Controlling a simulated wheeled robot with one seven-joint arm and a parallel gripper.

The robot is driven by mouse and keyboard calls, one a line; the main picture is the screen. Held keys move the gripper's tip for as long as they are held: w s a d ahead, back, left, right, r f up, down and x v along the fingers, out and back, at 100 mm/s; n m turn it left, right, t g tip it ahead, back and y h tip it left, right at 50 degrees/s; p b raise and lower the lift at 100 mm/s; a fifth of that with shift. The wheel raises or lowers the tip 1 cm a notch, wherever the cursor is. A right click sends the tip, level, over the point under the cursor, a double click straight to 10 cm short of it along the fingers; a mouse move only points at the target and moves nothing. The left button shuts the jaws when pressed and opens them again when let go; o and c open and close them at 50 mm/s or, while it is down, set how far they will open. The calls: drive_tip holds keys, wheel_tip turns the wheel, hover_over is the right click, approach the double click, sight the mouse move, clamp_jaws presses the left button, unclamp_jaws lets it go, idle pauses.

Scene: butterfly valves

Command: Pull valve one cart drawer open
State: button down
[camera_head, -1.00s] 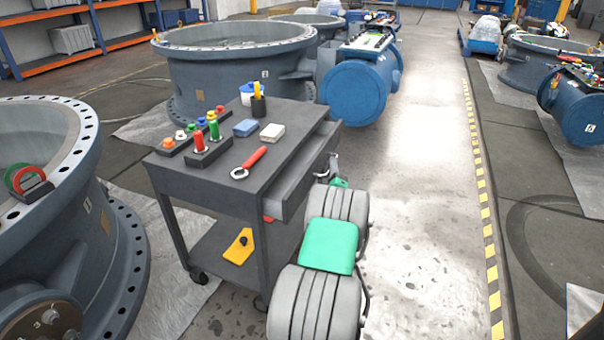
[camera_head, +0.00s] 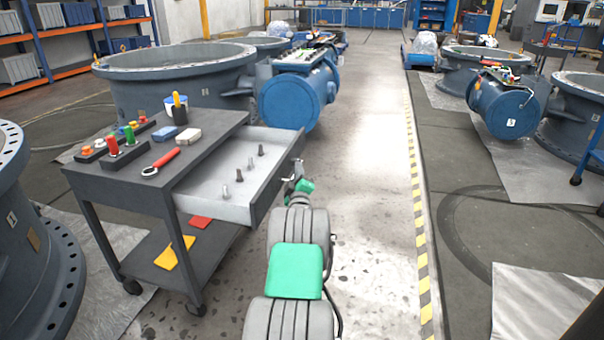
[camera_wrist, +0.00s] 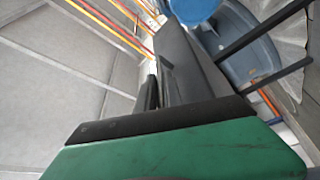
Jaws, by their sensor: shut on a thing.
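The dark grey cart (camera_head: 140,190) stands left of centre in the head view, with its drawer (camera_head: 232,190) pulled well out to the right. Several upright bolts stand inside the drawer's light grey tray. My gripper (camera_head: 297,172) is at the outer front of the drawer, shut on the drawer handle, which is mostly hidden by the fingers. In the wrist view the green gripper body fills the bottom, with a dark finger (camera_wrist: 150,92) beside the dark drawer front (camera_wrist: 185,65).
Large grey valve bodies (camera_head: 180,85) stand behind and at the left edge. The floor aisle (camera_head: 365,180) on the right is clear.

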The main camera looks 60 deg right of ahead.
drive_tip(key=shift+w+a, duration=0.15)
drive_tip(key=c, duration=1.8)
unclamp_jaws()
drive_tip(key=shift+a+r, duration=0.1)
drive_tip(key=o, duration=0.3)
drive_tip(key=p+v, duration=0.1)
drive_tip(key=v, duration=0.6)
drive_tip(key=shift+s+a+p, duration=0.2)
drive_tip(key=shift+s+p, duration=0.1)
drive_tip(key=shift+s, duration=0.1)
